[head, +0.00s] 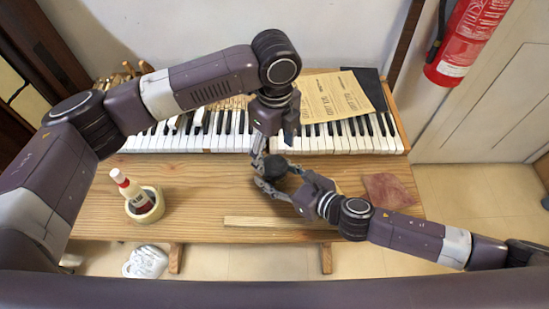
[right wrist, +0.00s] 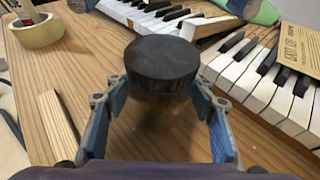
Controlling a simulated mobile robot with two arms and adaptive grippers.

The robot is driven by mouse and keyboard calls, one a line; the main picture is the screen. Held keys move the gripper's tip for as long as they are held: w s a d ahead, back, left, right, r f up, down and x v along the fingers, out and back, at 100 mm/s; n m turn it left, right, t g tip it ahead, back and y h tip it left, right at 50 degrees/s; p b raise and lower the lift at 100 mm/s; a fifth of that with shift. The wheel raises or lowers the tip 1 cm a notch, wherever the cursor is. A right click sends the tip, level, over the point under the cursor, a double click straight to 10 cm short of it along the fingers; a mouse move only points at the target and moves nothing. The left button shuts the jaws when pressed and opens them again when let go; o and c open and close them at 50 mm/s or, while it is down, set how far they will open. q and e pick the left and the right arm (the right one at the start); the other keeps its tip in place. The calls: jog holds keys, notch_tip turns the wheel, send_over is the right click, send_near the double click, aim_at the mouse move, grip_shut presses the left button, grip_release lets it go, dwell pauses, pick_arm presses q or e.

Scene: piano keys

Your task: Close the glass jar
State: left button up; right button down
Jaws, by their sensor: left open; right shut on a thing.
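The glass jar shows in the right wrist view as a dim, see-through brownish body (right wrist: 160,112) under a round black lid (right wrist: 162,62). The lid sits over the jar's top; I cannot tell whether it is tight. In the head view the dark lid (head: 275,166) shows between my two grippers. My right gripper (head: 266,178) reaches in from the right and is shut on the jar, one finger on each side just below the lid. My left gripper (head: 272,143) points down above the jar, open and empty. Its fingers partly hide the jar.
Piano keys (head: 345,136) lie along the back of the wooden table (head: 200,180), with yellow papers (head: 335,98) above them. A tape roll (head: 150,210) holds a bottle (head: 131,188) at left. A wooden strip (head: 275,222) lies in front; a reddish piece (head: 388,189) lies right.

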jog(key=shift+f, duration=0.15)
pick_arm(q)
notch_tip(320, 180, up, 8)
jog(key=shift+f, duration=0.15)
pick_arm(e)
jog(key=c, duration=0.8)
grip_release()
jog(key=v, duration=1.2)
